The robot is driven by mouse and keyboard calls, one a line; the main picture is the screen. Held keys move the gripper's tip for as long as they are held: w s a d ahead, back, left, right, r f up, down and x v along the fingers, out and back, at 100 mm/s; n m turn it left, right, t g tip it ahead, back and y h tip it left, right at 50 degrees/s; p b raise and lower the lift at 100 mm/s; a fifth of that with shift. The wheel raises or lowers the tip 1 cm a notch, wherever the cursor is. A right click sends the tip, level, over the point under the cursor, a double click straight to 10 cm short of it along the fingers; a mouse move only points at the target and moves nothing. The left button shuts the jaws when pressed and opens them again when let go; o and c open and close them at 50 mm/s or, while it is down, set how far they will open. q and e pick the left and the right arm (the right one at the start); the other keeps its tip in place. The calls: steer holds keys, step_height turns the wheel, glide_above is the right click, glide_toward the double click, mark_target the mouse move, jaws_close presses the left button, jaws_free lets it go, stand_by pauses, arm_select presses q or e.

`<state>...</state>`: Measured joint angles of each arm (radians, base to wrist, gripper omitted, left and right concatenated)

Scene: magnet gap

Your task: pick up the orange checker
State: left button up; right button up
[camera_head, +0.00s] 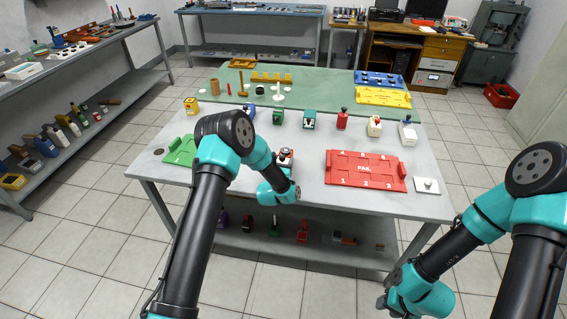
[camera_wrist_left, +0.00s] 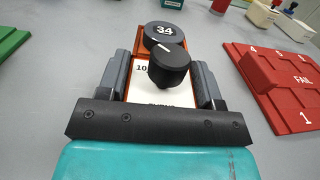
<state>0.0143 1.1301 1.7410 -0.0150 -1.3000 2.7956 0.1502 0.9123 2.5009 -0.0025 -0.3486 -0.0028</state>
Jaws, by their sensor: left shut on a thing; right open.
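The orange checker (camera_wrist_left: 141,43) is an orange block with a white face marked 10, a black knob and a black disc marked 34. In the left wrist view it stands between the two dark fingers of my left gripper (camera_wrist_left: 161,84), which is shut on it. In the head view the checker (camera_head: 286,154) shows just beyond my left wrist, over the near middle of the table, and the fingers are mostly hidden. I cannot tell whether it touches the table. My right gripper (camera_head: 384,301) is open and empty, low in front of the table's right side.
A red FAIL tray (camera_head: 366,184) lies right of the checker, and a green tray (camera_head: 181,151) lies left. A white plate with a knob (camera_head: 427,186) is at the right edge. Several small devices stand in a row behind, before a green mat (camera_head: 318,83).

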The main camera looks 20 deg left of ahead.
mark_target(282, 158)
arm_select(q)
steer(key=shift+r, duration=1.6)
steer(key=shift+s+d+r, duration=0.1)
steer(key=shift+r, duration=0.15)
steer(key=s+d+r, duration=0.1)
steer(key=s+d, duration=0.3)
steer(key=s, duration=1.1)
steer(key=shift+r, duration=0.15)
steer(key=shift+d, duration=0.1)
steer(key=shift+w+a+f, duration=0.75)
steer(key=shift+w, duration=1.8)
steer(key=shift+w+a+f, duration=0.7)
steer(key=shift+w, duration=1.85)
steer(key=shift+w+a+f, duration=0.75)
steer(key=shift+w, duration=1.8)
steer(key=shift+f, duration=0.35)
